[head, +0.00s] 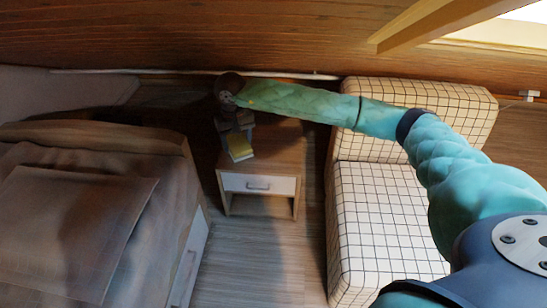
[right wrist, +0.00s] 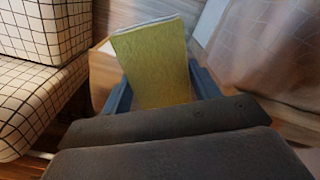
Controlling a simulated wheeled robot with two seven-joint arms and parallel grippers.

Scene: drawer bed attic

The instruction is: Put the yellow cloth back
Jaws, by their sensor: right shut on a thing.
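The yellow cloth (head: 240,147) looks like a flat, stiff folded block with a pale edge. It shows large in the right wrist view (right wrist: 155,65), between the two blue fingers of my right gripper (right wrist: 162,90). In the head view my right gripper (head: 237,130) is shut on the cloth over the back left part of the nightstand (head: 275,150). I cannot tell whether the cloth touches the nightstand top. My left gripper is out of view.
The nightstand has a white drawer front (head: 258,185), which is shut. A bed (head: 75,220) stands on the left and a checked armchair (head: 375,215) on the right. Bare floor (head: 265,260) lies between them. A sloped wooden ceiling (head: 200,35) hangs close above my arm.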

